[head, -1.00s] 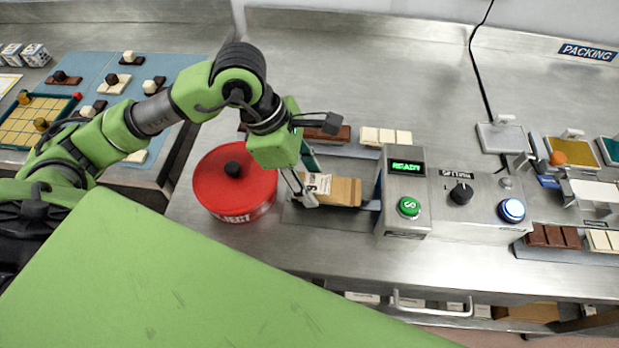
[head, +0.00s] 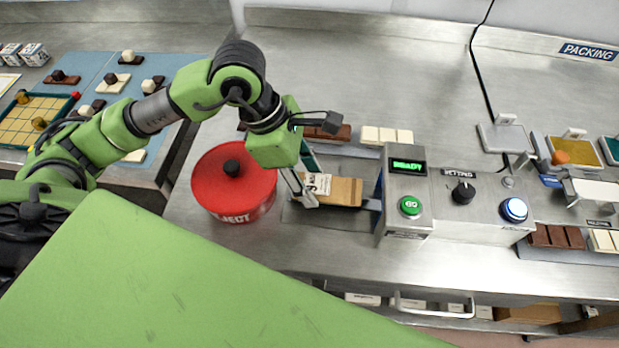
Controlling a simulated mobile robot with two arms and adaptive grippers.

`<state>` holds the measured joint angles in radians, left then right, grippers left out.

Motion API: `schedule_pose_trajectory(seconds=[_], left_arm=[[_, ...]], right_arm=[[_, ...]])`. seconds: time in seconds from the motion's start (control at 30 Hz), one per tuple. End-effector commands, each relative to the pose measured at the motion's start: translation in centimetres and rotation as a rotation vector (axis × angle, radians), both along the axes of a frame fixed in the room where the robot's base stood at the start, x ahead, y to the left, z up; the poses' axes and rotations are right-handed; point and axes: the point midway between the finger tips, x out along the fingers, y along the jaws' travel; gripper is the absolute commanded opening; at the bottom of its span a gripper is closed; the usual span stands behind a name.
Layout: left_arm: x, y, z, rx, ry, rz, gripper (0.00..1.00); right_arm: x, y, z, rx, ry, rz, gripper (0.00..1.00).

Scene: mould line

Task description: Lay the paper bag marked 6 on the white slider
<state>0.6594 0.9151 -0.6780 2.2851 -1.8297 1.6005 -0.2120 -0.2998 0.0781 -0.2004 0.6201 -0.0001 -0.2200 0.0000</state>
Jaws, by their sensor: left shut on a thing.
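A brown paper bag (head: 345,191) with a white label lies flat at the left side of the grey machine; the mark on the label is too small to read. My left gripper (head: 309,182) is shut on the label end of the bag, its fingers partly hiding that end. The bag is at a grey metal tray (head: 300,215); I cannot tell whether it touches it. My right gripper is not in view.
A red round reject bin (head: 232,185) with a black knob stands just left of the bag. The machine (head: 405,226) shows READY above a green button. Brown and cream bars lie behind the bag. The steel bench is clear behind the machine.

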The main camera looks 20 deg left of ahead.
Motion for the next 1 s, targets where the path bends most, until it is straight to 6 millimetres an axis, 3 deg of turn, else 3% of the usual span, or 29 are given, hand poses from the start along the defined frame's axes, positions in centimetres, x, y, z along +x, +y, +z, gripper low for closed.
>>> schedule_pose_trajectory(seconds=[0.2,0.23,0.3,0.73,1.0], left_arm=[[0.0,0.0,0.0,0.0,-0.001,0.0,0.19],[0.0,0.0,0.0,0.0,0.0,0.0,0.43],[0.0,0.0,0.0,0.0,0.0,0.0,0.6],[0.0,0.3,0.6,0.001,-0.003,0.001,0.6],[-0.4,2.0,5.3,0.001,-0.007,0.002,0.6]], right_arm=[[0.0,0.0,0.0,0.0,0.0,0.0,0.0],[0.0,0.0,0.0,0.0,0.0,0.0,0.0],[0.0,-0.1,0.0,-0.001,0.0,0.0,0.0],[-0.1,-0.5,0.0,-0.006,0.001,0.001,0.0],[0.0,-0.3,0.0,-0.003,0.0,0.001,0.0]])
